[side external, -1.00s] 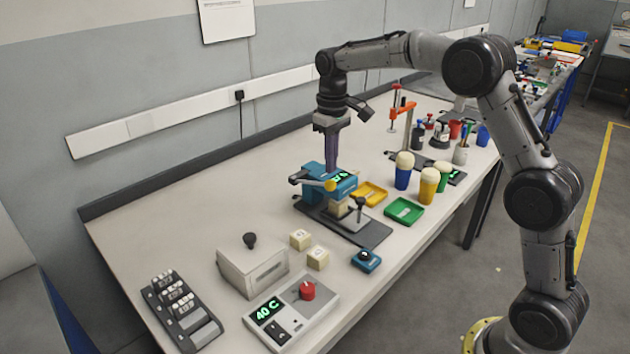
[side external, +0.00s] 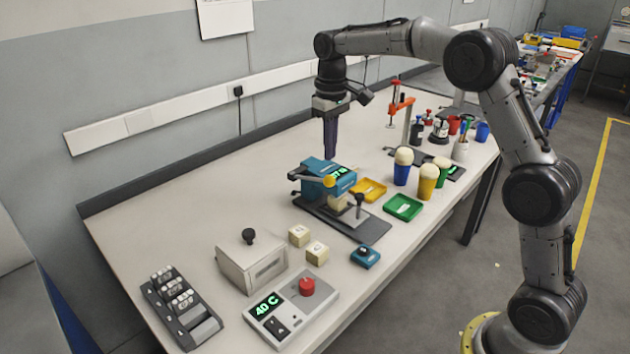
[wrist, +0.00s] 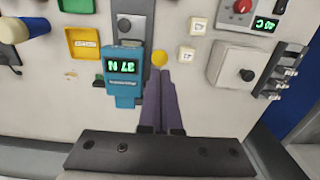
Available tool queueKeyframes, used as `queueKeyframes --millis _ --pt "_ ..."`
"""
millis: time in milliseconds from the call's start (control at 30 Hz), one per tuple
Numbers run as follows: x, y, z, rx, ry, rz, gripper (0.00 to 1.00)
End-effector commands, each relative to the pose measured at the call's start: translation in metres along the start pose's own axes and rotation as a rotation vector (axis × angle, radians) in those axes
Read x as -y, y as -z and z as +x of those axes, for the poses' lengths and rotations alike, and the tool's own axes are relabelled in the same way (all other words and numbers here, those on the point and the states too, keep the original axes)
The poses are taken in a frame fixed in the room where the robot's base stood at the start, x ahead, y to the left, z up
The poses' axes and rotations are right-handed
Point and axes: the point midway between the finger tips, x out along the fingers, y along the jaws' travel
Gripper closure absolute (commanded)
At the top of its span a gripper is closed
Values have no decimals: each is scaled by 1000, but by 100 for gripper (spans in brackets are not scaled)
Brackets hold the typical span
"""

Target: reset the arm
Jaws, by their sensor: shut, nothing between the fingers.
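My gripper (side external: 330,152) points straight down above the bench in the side view, with its dark purple fingers together and nothing between them. It hangs just behind and above a blue press-like device (side external: 318,180) with a green display and a yellow-tipped lever (side external: 328,181). In the wrist view my closed fingers (wrist: 162,88) reach up beside the blue device (wrist: 124,82). The lever's yellow tip (wrist: 159,58) shows just beyond the fingertips; I see no grip on it.
Cream cubes (side external: 299,235), a lidded box (side external: 250,262) and a 40 C control unit (side external: 290,308) stand nearer the front. Yellow (side external: 369,190) and green (side external: 403,207) trays and several ball-topped cups (side external: 428,182) are to the right. The bench's back left is clear.

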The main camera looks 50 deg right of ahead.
Motion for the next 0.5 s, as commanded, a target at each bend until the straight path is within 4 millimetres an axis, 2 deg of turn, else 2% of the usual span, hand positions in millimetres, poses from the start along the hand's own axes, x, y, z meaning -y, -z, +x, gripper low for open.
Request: queueKeyframes --millis 67,167,267,333,500 --pt "3 -1 -10 -21 -3 -5 100" --pt "9 -8 -41 -81 -10 -15 100" --pt "18 -33 -76 -133 -16 -30 100" --pt "25 -57 -96 -173 -19 -39 100" --pt "40 -121 -125 -260 -24 -52 100"
